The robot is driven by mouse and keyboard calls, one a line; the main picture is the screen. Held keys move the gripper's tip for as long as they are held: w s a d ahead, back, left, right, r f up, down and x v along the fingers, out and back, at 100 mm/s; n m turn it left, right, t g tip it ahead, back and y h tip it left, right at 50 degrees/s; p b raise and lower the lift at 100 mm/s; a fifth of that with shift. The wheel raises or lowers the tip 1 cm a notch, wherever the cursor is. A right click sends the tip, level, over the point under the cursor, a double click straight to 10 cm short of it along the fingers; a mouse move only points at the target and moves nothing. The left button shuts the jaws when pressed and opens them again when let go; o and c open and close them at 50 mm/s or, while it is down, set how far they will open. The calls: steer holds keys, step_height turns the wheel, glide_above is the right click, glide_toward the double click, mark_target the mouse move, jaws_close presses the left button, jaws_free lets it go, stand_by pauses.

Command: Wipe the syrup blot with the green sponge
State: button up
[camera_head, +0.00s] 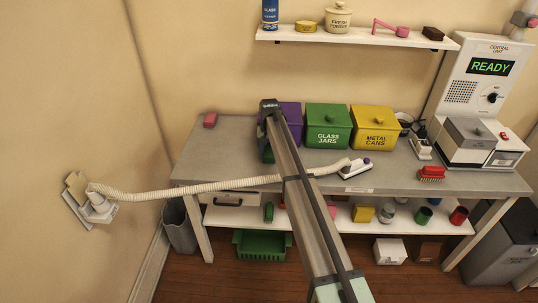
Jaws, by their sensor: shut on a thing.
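My arm reaches from the bottom of the view up to the table. My gripper (265,148) is at its far end, over the table's back left part in front of the purple bin, mostly hidden by the arm. It is shut on a green piece (264,142), which looks like the green sponge; only a sliver shows. I cannot tell whether it touches the tabletop. No syrup blot can be made out; the arm covers part of the table.
On the table (235,150) stand a purple bin (291,112), a green bin (328,125) and a yellow bin (373,127). A ribbed hose (200,187) crosses the front to a nozzle (356,167).

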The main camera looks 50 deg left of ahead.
steer(key=shift+r, duration=4.1)
steer(key=w+d+r+m, duration=0.1)
steer(key=w+d, duration=0.5)
steer(key=d, duration=0.9)
steer(key=w+d+m, duration=0.2)
steer(key=w+d, duration=0.4)
steer(key=d, duration=0.9)
steer(key=w+d+r+m, duration=0.1)
steer(key=w+d, duration=0.5)
steer(key=d, duration=1)
steer(key=s+d+m, duration=0.1)
steer(key=s+d, duration=0.2)
steer(key=d, duration=1)
steer(key=s+d+m, duration=0.2)
steer(key=s+d, duration=0.1)
steer(key=d, duration=1.1)
steer(key=s+d+m, duration=0.2)
steer(key=s+d, duration=0.1)
steer(key=d, duration=1.1)
steer(key=shift+r, duration=0.2)
